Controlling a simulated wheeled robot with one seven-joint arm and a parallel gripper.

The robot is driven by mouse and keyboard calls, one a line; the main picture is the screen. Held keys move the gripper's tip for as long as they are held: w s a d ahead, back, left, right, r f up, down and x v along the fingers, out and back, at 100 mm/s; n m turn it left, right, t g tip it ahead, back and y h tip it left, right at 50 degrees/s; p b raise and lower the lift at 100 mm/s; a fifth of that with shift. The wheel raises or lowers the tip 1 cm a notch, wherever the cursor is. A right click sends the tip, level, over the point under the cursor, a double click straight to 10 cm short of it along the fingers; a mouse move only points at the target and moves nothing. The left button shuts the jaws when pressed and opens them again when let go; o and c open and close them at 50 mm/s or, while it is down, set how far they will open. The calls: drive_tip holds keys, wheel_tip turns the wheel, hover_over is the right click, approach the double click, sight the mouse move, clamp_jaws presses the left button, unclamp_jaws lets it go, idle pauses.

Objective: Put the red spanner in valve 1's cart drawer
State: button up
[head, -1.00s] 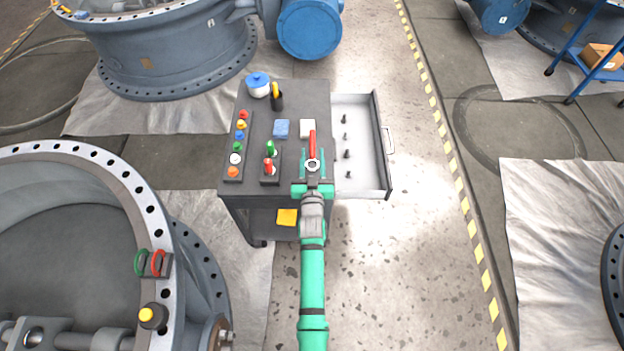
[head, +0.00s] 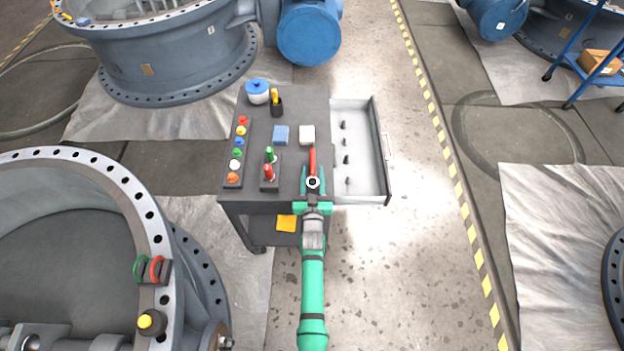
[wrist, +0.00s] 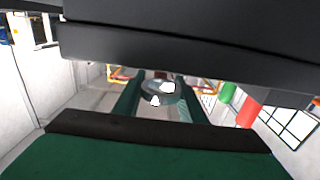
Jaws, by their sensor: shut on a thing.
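The red spanner (head: 312,160) is held by my gripper (head: 313,186). In the head view its red handle points away from me, and its round metal end sits between the green fingers. The wrist view shows the metal ring end (wrist: 158,91) between the fingers (wrist: 155,98). The cart (head: 285,120) is dark grey, and its drawer (head: 374,150) stands pulled out on the right side. Several small dark pegs stand in a row in the drawer. My gripper is over the cart's near right part, left of the drawer. Whether the spanner touches the cart top is unclear.
The cart top carries a row of coloured knobs (head: 238,155), a holder with green and red handles (head: 269,178), a blue-lidded jar (head: 257,91), a dark cup (head: 276,105), a blue block (head: 281,135) and a white block (head: 307,135). Large valve bodies stand left. The floor right of the drawer is clear.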

sight(311, 182)
wheel_tip(311, 182, down, 3)
drive_tip(key=shift+r, duration=0.1)
drive_tip(key=shift+a, duration=0.1)
drive_tip(key=shift+w+f, duration=0.1)
drive_tip(key=shift+f, duration=0.1)
drive_tip(key=o, duration=1.2)
drive_tip(key=shift+a, duration=0.15)
